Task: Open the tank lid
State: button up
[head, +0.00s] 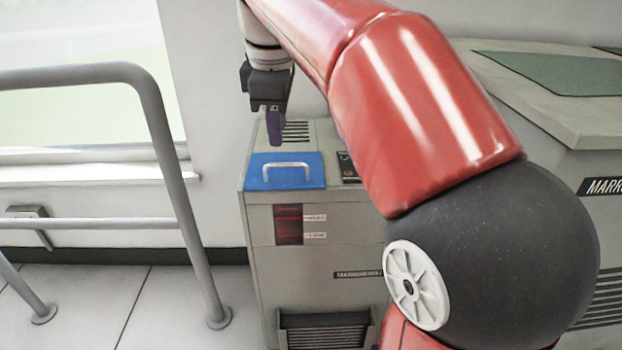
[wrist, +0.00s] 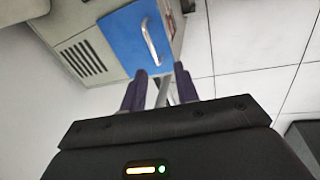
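The tank lid (head: 258,181) is a blue panel lying flat and closed on top of a grey-beige machine (head: 340,228). A silver bar handle (head: 287,165) is fixed on the lid. My gripper (head: 275,138) hangs above the machine top, behind the handle and a little to its left, pointing down and not touching it. In the wrist view, the dark purple fingers (wrist: 160,82) stand apart with no handle between them. The blue lid (wrist: 124,38) and the handle (wrist: 150,42) appear beyond the fingertips there.
A grey tubular railing (head: 165,150) stands left of the machine. A larger cabinet (head: 545,110) stands at the right. The machine top has vent slots (head: 297,131) behind the lid and a dark panel (head: 347,168) to its right. My red arm hides part of the machine's right side.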

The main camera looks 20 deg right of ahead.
jog(key=s+d+f+m+t+p, duration=0.1)
jog(key=s+f+m+t+p, duration=0.1)
jog(key=s+f+m+p, duration=0.3)
jog(key=shift+s+d+f+m, duration=0.2)
jog(key=shift+s+m, duration=1.5)
jog(key=shift+s, duration=1.8)
